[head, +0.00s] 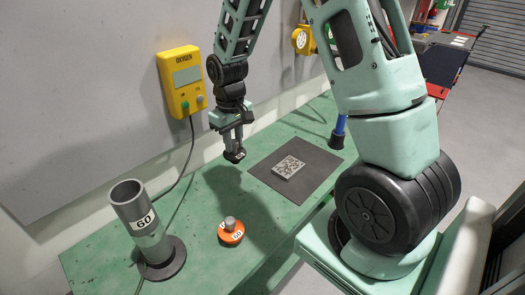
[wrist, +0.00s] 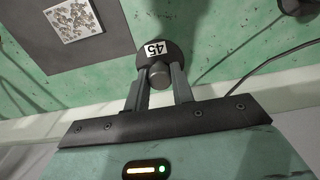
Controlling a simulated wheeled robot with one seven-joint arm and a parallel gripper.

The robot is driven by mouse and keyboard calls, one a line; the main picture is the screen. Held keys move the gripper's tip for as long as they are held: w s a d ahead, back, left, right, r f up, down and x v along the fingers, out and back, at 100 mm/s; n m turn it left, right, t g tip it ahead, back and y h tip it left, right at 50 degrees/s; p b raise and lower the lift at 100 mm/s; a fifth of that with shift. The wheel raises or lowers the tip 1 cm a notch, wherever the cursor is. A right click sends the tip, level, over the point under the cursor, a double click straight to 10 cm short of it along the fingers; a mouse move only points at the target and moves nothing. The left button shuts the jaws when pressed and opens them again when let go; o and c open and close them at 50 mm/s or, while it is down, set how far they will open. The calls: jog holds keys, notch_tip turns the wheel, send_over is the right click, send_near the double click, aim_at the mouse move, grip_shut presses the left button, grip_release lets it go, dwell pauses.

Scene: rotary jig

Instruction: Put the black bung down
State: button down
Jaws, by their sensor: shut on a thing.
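The black bung (wrist: 157,55) is a dark round piece with a white label reading 45 and a grey knob. My gripper (wrist: 159,82) is shut on its knob in the wrist view. In the head view my gripper (head: 236,140) points down and holds the black bung (head: 235,156) above the green table, apart from it. The bung hangs left of the black mat and beyond the orange bung.
An orange bung (head: 231,232) and a grey tube marked 60 (head: 142,221) stand on the green table (head: 110,246). A black mat (head: 312,158) bears a speckled square plate (head: 289,167). A yellow oxygen box (head: 182,80) hangs on the wall. Green surface between mat and tube is partly clear.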

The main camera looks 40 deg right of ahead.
notch_tip(320, 180, down, 9)
jog(key=shift+f+p, duration=0.15)
jog(key=shift+p, duration=0.85)
jog(key=shift+f, duration=0.1)
jog(key=c, duration=1.2)
grip_release()
